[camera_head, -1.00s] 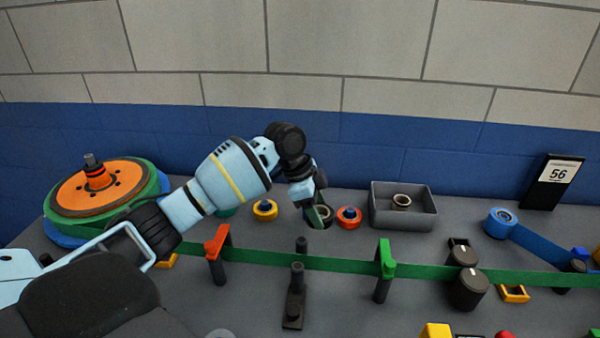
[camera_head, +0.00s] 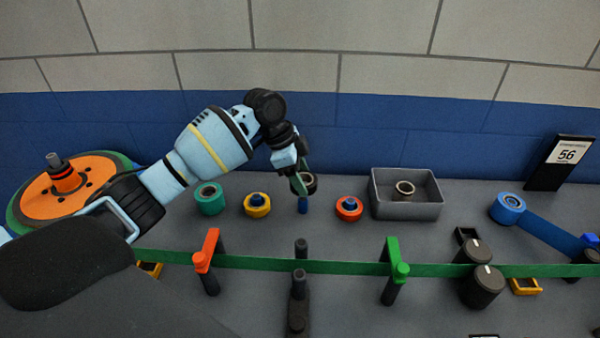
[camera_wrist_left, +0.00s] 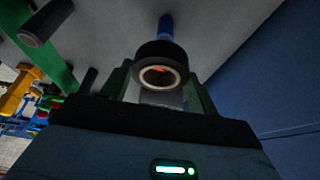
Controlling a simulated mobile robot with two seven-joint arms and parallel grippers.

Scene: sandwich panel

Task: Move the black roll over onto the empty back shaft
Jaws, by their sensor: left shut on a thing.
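My left gripper (camera_head: 302,183) is shut on the black roll (camera_head: 310,182), a short dark ring with a pale bore. It holds the roll just above a bare blue peg (camera_head: 303,205) in the back row. In the left wrist view the black roll (camera_wrist_left: 160,62) sits between the fingers, with the blue peg (camera_wrist_left: 165,27) beyond it. Two dark upright shafts stand in the middle, a back one (camera_head: 301,247) behind the green strip and a front one (camera_head: 298,285); neither carries a roll. My right gripper is not in view.
A teal roll (camera_head: 209,198), a yellow roll (camera_head: 257,204) and a red roll (camera_head: 349,208) stand in the back row. A grey tray (camera_head: 428,211) holds a ring. The green strip (camera_head: 340,267) crosses between orange (camera_head: 208,250) and green (camera_head: 395,257) guides.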

